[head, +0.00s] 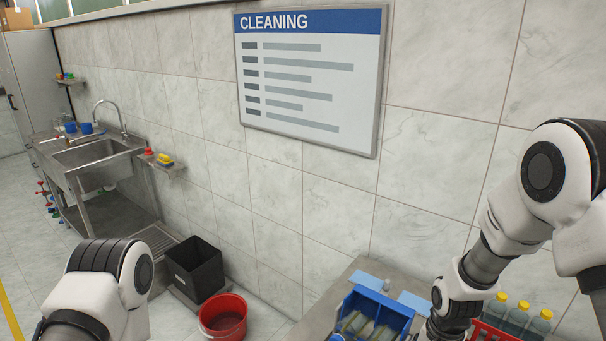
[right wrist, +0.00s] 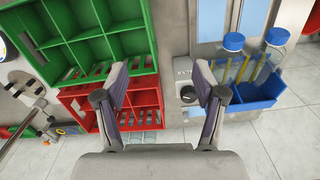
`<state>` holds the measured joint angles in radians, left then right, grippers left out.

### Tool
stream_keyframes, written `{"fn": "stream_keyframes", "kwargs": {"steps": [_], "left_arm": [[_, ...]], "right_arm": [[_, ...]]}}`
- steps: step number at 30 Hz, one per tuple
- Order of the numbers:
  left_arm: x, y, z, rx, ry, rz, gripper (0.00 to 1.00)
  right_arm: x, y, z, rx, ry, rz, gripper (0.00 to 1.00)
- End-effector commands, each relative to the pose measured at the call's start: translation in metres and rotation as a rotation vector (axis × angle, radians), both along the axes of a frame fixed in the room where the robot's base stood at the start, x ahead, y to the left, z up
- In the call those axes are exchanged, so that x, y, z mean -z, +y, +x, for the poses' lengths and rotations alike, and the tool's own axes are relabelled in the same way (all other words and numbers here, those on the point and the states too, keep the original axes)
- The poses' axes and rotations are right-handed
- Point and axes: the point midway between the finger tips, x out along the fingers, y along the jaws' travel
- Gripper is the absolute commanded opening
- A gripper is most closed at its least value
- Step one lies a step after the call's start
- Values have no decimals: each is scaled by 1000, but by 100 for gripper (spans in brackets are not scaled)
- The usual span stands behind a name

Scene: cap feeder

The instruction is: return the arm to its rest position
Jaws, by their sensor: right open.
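My right gripper (right wrist: 161,100) is open and empty in the right wrist view, its two fingers wide apart above a grey worktop.
A green crate (right wrist: 110,42) and a red crate (right wrist: 78,105) lie left of the fingers. A blue bin (right wrist: 262,100) with blue-capped bottles (right wrist: 233,42) stands right. Yellow-capped bottles (head: 520,315) stand beside my right arm. A red bucket (head: 207,329) and black bin (head: 204,278) stand on the floor.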

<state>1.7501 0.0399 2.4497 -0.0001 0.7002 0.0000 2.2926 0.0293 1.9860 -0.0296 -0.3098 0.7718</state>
Motion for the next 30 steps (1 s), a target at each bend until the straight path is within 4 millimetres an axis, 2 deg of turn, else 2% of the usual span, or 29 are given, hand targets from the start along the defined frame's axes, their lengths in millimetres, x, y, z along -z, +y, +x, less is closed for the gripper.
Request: {"fn": "stream_keyframes", "kwargs": {"steps": [1,5,8,12,16,20,21,30], "left_arm": [[0,0,0,0,0,0,40],[0,0,0,0,0,0,40],[0,0,0,0,1,0,40],[0,0,0,0,1,0,40],[0,0,0,0,1,0,40],[0,0,0,0,1,0,40],[24,0,0,0,-1,0,40],[123,0,-1,0,1,0,40]], "right_arm": [[15,0,-11,-32,9,2,70],[55,1,-41,-142,8,6,70],[86,2,-72,-243,8,11,70],[124,3,-125,-402,7,13,70],[148,2,-181,-562,6,12,70],[159,2,-238,-730,8,8,70],[184,2,-232,-734,-6,2,70],[281,2,-229,-728,-10,1,70]]}}
